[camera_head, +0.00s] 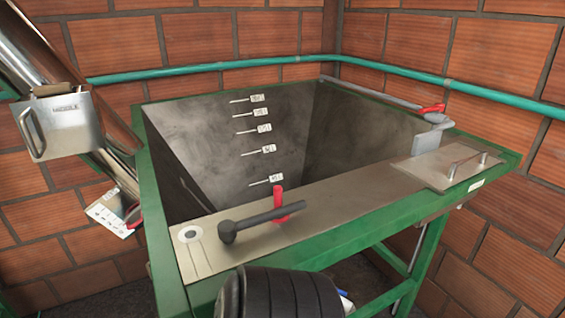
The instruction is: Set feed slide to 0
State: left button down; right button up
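No part is clearly readable as the feed slide. A small white scale plate (112,212) with dark markings sits at the lower left, with a red pointer or lever beside it; its numbers are too small to read. A black lever with a round knob (258,219) lies over the metal strip on the hopper's front edge, and a red upright tab (279,205) stands by it. Neither of my grippers is in view.
A green-framed open metal hopper (338,250) with labelled level marks inside fills the middle. A metal chute with a handled box (61,123) stands left. A black ribbed rounded body (280,293) stands in front. Brick walls close the corner.

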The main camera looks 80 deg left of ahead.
aim_at(132, 218)
jog(key=k+j+u, duration=0.1)
jog(key=u, duration=3.65)
jog(key=j, duration=0.25)
jog(key=k+u, duration=0.05)
